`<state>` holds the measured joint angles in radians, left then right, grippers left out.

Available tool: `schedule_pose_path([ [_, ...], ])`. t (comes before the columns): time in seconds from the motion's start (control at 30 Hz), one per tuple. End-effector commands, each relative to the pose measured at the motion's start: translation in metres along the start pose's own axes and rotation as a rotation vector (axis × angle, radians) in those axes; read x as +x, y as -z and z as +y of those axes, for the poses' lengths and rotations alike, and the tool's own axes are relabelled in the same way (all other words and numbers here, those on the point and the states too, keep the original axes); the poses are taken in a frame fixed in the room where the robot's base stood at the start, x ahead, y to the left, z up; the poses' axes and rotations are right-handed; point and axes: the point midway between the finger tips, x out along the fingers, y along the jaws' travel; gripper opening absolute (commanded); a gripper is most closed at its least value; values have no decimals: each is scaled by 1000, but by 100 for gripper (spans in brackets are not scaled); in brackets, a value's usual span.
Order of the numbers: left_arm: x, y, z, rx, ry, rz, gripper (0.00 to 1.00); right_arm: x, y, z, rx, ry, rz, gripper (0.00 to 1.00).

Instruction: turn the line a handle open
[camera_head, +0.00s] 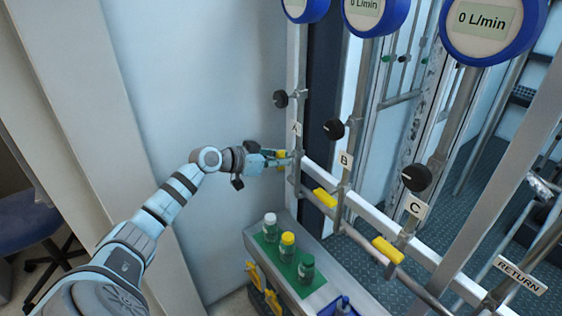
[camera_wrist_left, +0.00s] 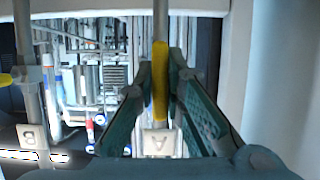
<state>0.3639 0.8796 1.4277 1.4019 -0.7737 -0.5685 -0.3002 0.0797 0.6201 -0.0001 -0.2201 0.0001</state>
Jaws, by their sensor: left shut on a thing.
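Line A's yellow handle (camera_wrist_left: 160,85) stands upright in the left wrist view, in line with its grey pipe, between my two fingers. My left gripper (camera_head: 287,160) is shut on this handle; in the head view it reaches line A from the left and hides most of the handle. The fingers also show in the left wrist view (camera_wrist_left: 163,88). The label A (camera_head: 295,129) is on the pipe above the gripper, under a black knob (camera_head: 281,98). My right gripper is not in view.
Line B's yellow handle (camera_head: 325,198) and line C's yellow handle (camera_head: 388,250) lie crosswise to their pipes. Blue-rimmed gauges (camera_head: 482,20) read 0 L/min. Bottles (camera_head: 288,246) stand on a green mat below the gripper. A RETURN label (camera_head: 519,274) is at lower right.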

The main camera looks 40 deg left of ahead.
Motion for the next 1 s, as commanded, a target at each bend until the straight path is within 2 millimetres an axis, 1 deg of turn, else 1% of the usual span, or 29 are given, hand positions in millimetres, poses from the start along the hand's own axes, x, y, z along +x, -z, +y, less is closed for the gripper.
schedule_pose_path([
  [0.03,1,-5,2,-5,-5,-11,0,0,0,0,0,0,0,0],
  [0.13,1,-6,2,-5,-5,-12,0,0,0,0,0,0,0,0],
  [0.17,1,-6,2,-5,-5,-12,13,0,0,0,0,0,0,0],
  [0.2,1,-5,2,-5,-5,-12,20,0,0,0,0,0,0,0],
  [0.27,1,-5,1,-4,-5,-10,29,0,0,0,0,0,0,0],
  [0.3,1,-4,1,-4,-4,-9,31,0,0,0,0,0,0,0],
  [0.57,0,-2,1,-1,-2,-5,31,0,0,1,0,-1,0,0],
  [0.63,-4,-3,0,1,0,-6,31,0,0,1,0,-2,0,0],
  [0.67,-8,-4,-1,2,1,-8,31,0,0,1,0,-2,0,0],
  [0.9,-57,-6,0,6,-4,-15,31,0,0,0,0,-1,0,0],
  [1.0,-68,-5,0,7,-9,-10,31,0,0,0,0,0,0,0],
])
